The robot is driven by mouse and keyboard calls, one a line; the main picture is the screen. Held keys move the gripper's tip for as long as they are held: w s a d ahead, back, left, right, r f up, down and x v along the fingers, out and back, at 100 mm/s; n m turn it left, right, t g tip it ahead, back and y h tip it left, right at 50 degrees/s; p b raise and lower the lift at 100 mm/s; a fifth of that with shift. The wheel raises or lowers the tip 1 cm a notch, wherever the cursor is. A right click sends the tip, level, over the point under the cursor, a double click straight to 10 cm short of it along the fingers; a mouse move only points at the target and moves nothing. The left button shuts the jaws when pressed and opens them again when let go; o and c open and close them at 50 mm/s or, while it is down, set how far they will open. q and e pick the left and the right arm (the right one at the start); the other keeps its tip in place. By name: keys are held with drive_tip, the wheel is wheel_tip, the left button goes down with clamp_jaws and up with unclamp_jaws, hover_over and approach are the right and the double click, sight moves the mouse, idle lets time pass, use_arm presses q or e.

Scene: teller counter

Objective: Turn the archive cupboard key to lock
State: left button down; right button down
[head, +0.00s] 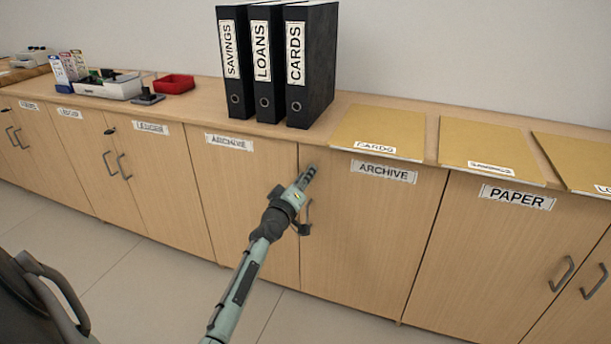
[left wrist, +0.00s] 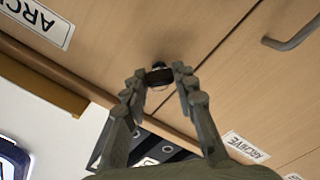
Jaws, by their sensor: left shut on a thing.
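The archive cupboard (head: 350,245) has two light wood doors, each with an ARCHIVE label. My left gripper (head: 309,172) is at the upper inner corner of its right door, beside the seam between the doors. In the left wrist view, the dark key (left wrist: 159,76) sits in its lock between the two fingertips of my left gripper (left wrist: 160,80). The fingers are shut on the key's head. In the head view the fingertips hide the key. The lock's marks are too small to read. My right gripper is not in view.
The archive door handles (head: 307,218) are just below my gripper, partly behind my wrist. A red tray (head: 174,84) is further left. The floor in front is clear apart from a dark chair (head: 40,300) at lower left.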

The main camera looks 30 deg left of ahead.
use_arm(q)
drive_tip(key=n, duration=0.7)
drive_tip(key=shift+n, duration=0.4)
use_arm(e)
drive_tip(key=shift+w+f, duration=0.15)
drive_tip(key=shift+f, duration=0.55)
use_arm(q)
drive_tip(key=shift+n, duration=0.3)
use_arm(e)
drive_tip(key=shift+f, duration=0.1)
use_arm(q)
drive_tip(key=c, duration=1.2)
unclamp_jaws()
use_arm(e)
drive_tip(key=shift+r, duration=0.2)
